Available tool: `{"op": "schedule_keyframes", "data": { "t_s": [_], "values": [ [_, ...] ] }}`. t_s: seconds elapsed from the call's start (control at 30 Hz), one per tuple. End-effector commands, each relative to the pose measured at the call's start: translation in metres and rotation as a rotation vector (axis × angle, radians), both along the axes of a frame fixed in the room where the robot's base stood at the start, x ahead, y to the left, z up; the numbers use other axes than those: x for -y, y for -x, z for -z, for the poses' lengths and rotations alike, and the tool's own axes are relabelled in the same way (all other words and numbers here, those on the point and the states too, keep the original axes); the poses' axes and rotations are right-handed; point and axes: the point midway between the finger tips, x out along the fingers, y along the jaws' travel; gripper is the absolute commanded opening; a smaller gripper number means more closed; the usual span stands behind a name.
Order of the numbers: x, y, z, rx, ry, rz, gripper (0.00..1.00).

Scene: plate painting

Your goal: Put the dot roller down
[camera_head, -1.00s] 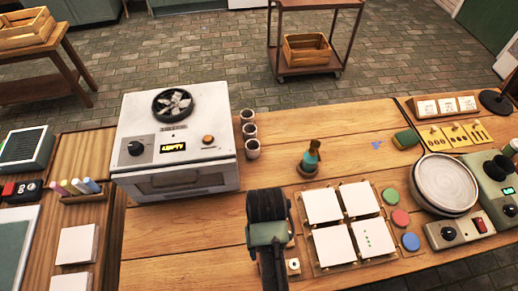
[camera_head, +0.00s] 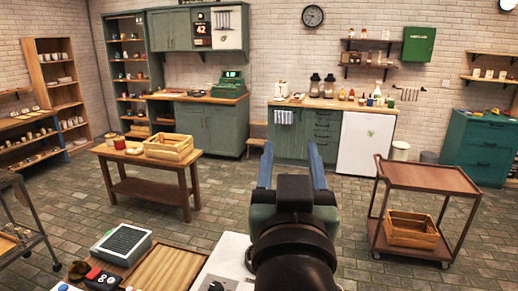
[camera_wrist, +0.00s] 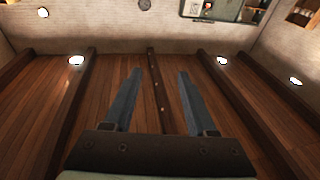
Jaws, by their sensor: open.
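My gripper (camera_head: 290,165) is raised in front of the camera in the head view, with its two blue fingers apart and nothing between them. In the wrist view my gripper (camera_wrist: 157,85) is also open and empty, pointing up at the wooden ceiling. The dot roller is not in view in either current frame.
The white kiln-like box (camera_head: 232,250) is at the bottom, partly hidden by my arm. A wooden table (camera_head: 140,165) with a crate (camera_head: 169,146) stands left. A brown cart (camera_head: 425,178) with a crate (camera_head: 411,229) stands right. Brick floor lies between.

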Motion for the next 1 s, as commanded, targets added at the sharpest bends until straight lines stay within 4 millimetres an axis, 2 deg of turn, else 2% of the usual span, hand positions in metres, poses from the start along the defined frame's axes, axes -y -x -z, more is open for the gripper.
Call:
{"op": "schedule_keyframes", "data": {
  "t_s": [0.03,0.1,0.2,0.3,0.43,0.77,0.87,1.0],
  "values": [
    [-0.011,0.018,-0.043,0.134,0.007,-0.020,0.57],
    [-0.023,0.046,-0.091,0.296,0.014,-0.043,0.57],
    [-0.034,0.084,-0.138,0.474,0.016,-0.067,0.57],
    [-0.039,0.109,-0.163,0.581,0.017,-0.081,0.57],
    [-0.042,0.122,-0.173,0.630,0.016,-0.087,0.57],
    [-0.041,0.120,-0.169,0.627,0.017,-0.086,0.57],
    [-0.041,0.120,-0.163,0.626,0.017,-0.086,0.57],
    [-0.041,0.120,-0.141,0.625,0.016,-0.085,0.57]
  ]
}}
